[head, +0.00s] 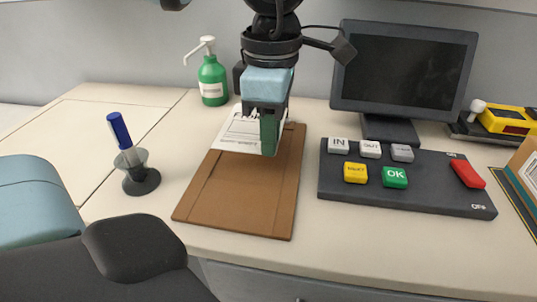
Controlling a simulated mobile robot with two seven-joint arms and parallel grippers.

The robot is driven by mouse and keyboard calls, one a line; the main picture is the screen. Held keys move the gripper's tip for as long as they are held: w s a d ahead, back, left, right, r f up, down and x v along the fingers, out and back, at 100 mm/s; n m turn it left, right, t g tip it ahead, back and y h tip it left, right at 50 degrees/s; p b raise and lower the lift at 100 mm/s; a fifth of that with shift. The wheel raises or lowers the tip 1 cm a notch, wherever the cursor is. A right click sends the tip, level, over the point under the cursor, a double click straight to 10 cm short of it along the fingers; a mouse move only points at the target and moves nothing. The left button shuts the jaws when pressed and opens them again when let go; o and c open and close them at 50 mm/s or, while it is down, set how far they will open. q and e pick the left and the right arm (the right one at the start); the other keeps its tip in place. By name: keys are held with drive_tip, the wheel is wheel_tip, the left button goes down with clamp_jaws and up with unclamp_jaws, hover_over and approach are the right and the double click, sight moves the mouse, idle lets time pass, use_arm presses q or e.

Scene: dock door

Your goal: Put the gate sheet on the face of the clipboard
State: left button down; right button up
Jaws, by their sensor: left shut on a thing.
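The brown clipboard (237,197) lies flat on the counter in the middle of the head view. The white gate sheet (236,138), with printed lines on it, is at the clipboard's far end, overlapping its upper left part and reaching past its edge. My left gripper (269,140) points down over the far end of the clipboard and is shut on the gate sheet, hiding the sheet's right part. Whether the sheet touches the board's face cannot be told. My right gripper is not in view.
A pen stands in a dark holder (142,180) at the left. A green pump bottle (212,80) stands behind. At the right are a button panel (400,200), a monitor (405,65) and a yellow device (505,120). The counter in front of the clipboard is clear.

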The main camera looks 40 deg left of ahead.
sight(271, 177)
use_arm(q)
drive_tip(key=shift+f, duration=2.65)
drive_tip(key=shift+f+b, duration=0.25)
drive_tip(key=shift+b, duration=0.1)
drive_tip(key=c, duration=1.3)
unclamp_jaws()
drive_tip(key=shift+r, duration=0.1)
drive_tip(key=shift+r, duration=0.1)
wheel_tip(271, 177, up, 12)
drive_tip(key=shift+r+p, duration=0.1)
drive_tip(key=shift+p, duration=0.6)
